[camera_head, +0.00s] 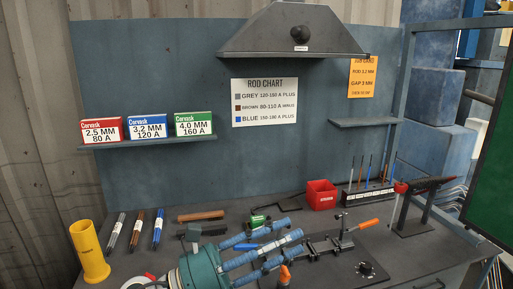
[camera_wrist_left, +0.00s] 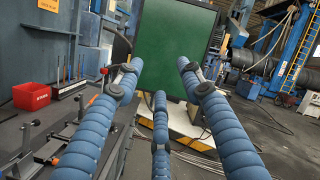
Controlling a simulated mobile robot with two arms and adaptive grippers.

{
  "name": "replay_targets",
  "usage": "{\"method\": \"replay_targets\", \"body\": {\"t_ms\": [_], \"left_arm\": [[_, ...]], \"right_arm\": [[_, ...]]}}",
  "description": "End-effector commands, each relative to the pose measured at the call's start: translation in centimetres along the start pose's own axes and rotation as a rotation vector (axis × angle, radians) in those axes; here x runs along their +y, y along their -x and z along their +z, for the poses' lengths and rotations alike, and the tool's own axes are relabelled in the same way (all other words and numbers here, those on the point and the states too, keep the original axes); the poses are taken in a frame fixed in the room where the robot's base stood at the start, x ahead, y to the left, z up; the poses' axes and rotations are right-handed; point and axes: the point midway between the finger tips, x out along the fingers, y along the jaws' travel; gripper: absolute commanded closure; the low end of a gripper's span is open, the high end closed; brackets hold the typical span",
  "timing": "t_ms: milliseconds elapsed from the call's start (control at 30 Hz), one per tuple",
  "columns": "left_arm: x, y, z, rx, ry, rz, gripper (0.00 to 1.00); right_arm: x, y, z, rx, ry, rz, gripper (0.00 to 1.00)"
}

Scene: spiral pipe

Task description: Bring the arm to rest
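My left gripper (camera_head: 296,237) reaches in from the lower left in the head view, a teal body with three ribbed blue fingers pointing right over the bench. In the left wrist view the fingers of my left gripper (camera_wrist_left: 158,78) are spread apart with nothing between them. It is open and empty, above the dark workbench (camera_head: 435,255). My right gripper is in neither view.
A clamp fixture (camera_head: 328,243) and orange-handled tool lie close to the fingers. A red bin (camera_head: 321,194), a rod rack (camera_head: 368,195), a yellow tube (camera_head: 89,250) and several rods stand or lie around. A green screen (camera_wrist_left: 174,48) stands beyond the bench.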

Motion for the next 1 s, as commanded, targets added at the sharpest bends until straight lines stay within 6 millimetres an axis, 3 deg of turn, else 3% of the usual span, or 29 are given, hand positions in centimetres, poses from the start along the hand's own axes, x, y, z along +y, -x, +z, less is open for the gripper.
{"method": "replay_targets", "body": {"t_ms": [100,167,267,333,467,600,800,1000], "left_arm": [[1.9,3.0,5.3,-0.398,0.366,0.037,0.61],[4.4,6.1,7.0,-0.594,0.556,0.081,0.61],[9.2,12.1,7.1,-0.878,0.842,0.175,0.61],[12.3,16.2,5.4,-1.043,1.013,0.249,0.61],[16.6,23.4,-0.1,-1.308,1.293,0.402,0.61],[18.6,29.9,-8.4,-1.55,1.551,0.589,0.61],[17.5,35.6,-18.4,-1.781,1.794,0.824,0.61],[14.9,38.6,-24.9,-1.917,1.932,1.0,0.61]], "right_arm": [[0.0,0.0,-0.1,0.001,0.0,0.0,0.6],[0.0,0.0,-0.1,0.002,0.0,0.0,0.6],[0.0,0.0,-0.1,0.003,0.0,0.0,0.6],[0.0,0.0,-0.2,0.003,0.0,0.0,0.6],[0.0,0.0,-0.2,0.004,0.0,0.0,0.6],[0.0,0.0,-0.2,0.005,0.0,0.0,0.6],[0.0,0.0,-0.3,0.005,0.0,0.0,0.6],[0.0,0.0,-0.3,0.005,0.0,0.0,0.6]]}}
